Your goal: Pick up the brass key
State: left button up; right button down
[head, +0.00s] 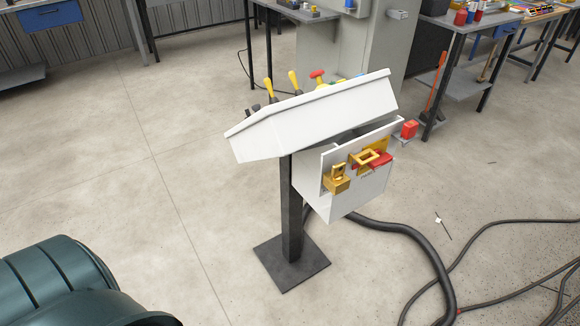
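A white box (361,190) hangs on a dark post below a sloped white control panel (315,118). On its front face sit a brass-coloured block with an upright ring-like part (337,179) and, to its right, a brass-coloured piece with a square loop (368,157). A red part (381,160) lies beside the square loop. I cannot tell for sure which brass-coloured piece is the key. Neither of my grippers is in view.
The post stands on a dark square base plate (292,263). A thick dark hose (421,247) and thinner cables run over the floor at right. Workbenches (462,20) stand behind. A dark green rounded shape (55,280) fills the lower left. The left floor is clear.

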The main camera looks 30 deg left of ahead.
aim_at(338, 169)
jog(key=u, duration=0.7)
jog(key=j+z, duration=0.15)
